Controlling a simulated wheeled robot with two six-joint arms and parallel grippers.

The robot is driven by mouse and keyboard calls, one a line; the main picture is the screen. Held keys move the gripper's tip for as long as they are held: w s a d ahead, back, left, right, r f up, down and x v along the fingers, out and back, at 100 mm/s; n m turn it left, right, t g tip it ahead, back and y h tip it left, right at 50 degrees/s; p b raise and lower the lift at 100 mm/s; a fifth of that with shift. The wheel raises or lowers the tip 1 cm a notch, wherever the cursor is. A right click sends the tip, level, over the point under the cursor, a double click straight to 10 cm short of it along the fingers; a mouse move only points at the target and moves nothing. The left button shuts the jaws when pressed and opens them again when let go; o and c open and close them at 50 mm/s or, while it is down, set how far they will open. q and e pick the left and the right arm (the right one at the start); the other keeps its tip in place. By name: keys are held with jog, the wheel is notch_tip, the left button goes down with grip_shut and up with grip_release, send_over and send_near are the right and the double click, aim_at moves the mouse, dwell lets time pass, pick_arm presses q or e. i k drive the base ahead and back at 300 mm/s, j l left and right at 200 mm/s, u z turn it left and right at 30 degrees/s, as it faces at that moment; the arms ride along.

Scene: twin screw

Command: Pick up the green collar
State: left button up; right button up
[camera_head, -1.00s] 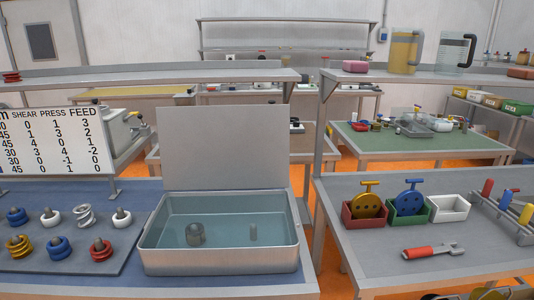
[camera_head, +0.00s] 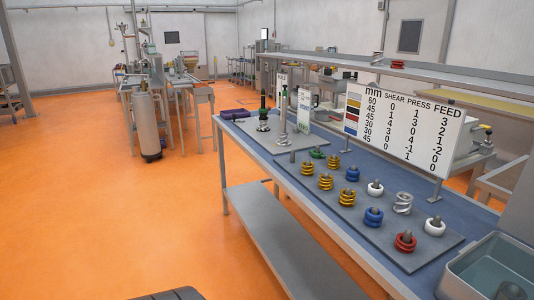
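A small green collar (camera_head: 317,153) sits at the far end of a grey board (camera_head: 424,255) on the blue-topped bench (camera_head: 245,124). It looks like a low green ring around a peg, too small to make out in detail. Gold collars (camera_head: 333,161) stand close to it on the same board. Neither of my grippers is in view.
The board also holds blue (camera_head: 373,217), white (camera_head: 375,188) and red (camera_head: 405,241) collars and a silver spring (camera_head: 403,203). A number sign (camera_head: 400,130) stands behind. A metal tub (camera_head: 490,265) is at lower right.

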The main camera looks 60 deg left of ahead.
aim_at(315, 156)
jog(key=u, duration=1.55)
